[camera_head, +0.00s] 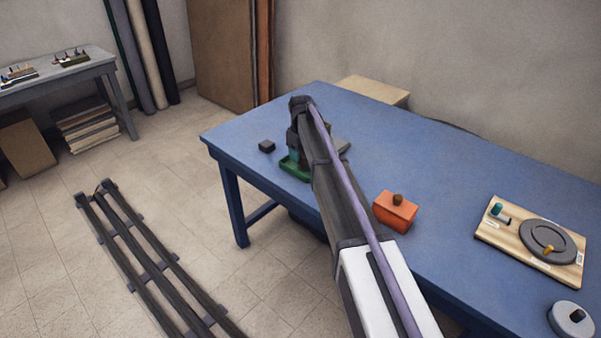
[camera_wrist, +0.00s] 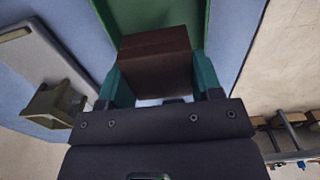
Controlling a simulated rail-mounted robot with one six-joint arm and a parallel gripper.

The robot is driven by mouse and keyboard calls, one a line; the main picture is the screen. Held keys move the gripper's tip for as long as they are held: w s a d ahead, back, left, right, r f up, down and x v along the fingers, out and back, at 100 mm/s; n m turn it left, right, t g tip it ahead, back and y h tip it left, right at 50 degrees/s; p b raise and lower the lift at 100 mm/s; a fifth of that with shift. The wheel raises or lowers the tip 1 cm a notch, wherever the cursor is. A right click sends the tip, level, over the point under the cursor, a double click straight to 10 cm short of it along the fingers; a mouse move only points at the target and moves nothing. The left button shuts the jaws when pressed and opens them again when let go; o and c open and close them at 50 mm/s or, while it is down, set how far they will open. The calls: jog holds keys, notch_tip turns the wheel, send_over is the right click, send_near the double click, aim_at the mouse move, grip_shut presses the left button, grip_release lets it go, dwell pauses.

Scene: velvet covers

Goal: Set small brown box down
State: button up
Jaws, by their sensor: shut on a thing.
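In the wrist view the small brown box (camera_wrist: 155,58) sits between the teal fingers of my gripper (camera_wrist: 160,80), which is shut on it. A green tray or base (camera_wrist: 222,30) lies behind the box in that view, and I cannot tell whether the box touches it. In the head view my gripper (camera_head: 297,150) is over the left part of the blue table, at the green tray (camera_head: 294,168). My arm hides much of this spot, and the brown box cannot be made out there.
A small dark block (camera_head: 266,146) lies left of the green tray. An orange box with a brown knob (camera_head: 394,212) stands right of my arm. A wooden board (camera_head: 485,235) with a grey disc and a grey round thing (camera_head: 572,320) are farther right. The blue table (camera_head: 440,165) has clear room behind.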

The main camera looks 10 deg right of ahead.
aim_at(301, 161)
notch_tip(301, 161, down, 4)
jog(key=b, duration=0.3)
jog(key=shift+f+b, duration=0.1)
jog(key=shift+b, duration=0.3)
jog(key=shift+r+p, duration=0.3)
jog(key=shift+f, duration=0.25)
jog(key=o, duration=0.7)
jog(key=shift+r, duration=0.1)
jog(key=shift+c, duration=0.2)
